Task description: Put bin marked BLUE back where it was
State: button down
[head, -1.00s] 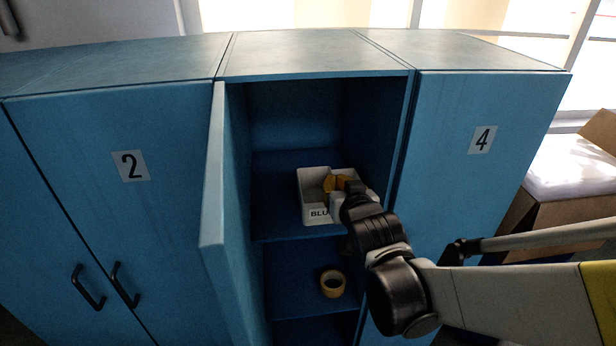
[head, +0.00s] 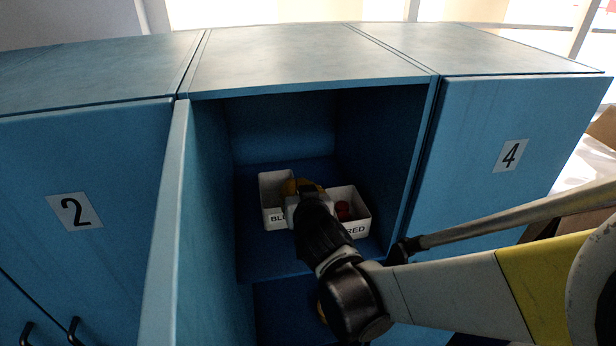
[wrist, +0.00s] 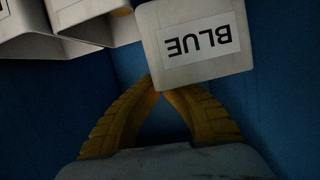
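The white bin marked BLUE (head: 271,208) is in the open middle cabinet, at the left of the upper shelf (head: 262,262). Its label front (wrist: 195,45) fills the upper middle of the wrist view, upside down. My gripper (head: 291,187) reaches in from the front. Its yellow fingers (wrist: 160,90) close together at the near corner of the bin, on its right side wall in the head view. The fingertips are partly hidden by the bin. Whether the bin rests fully on the shelf is hard to tell.
The white bin marked RED (head: 352,211), with something red inside, stands close right of the BLUE bin. The open door (head: 165,230) stands at the left. Closed cabinet 4 (head: 505,180) is right. A yellow roll (head: 321,312) below is mostly hidden.

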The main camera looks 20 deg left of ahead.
aim_at(273, 201)
jog(key=s+a+f, duration=0.1)
jog(key=s+a+f+b, duration=0.1)
jog(key=a, duration=0.1)
jog(key=s+a+f, duration=0.1)
jog(key=a, duration=0.1)
jog(key=shift+f, duration=0.3)
jog(key=shift+f+b, duration=1.2)
jog(key=shift+f, duration=0.75)
jog(key=shift+f, duration=0.15)
jog(key=c, duration=1.6)
grip_release()
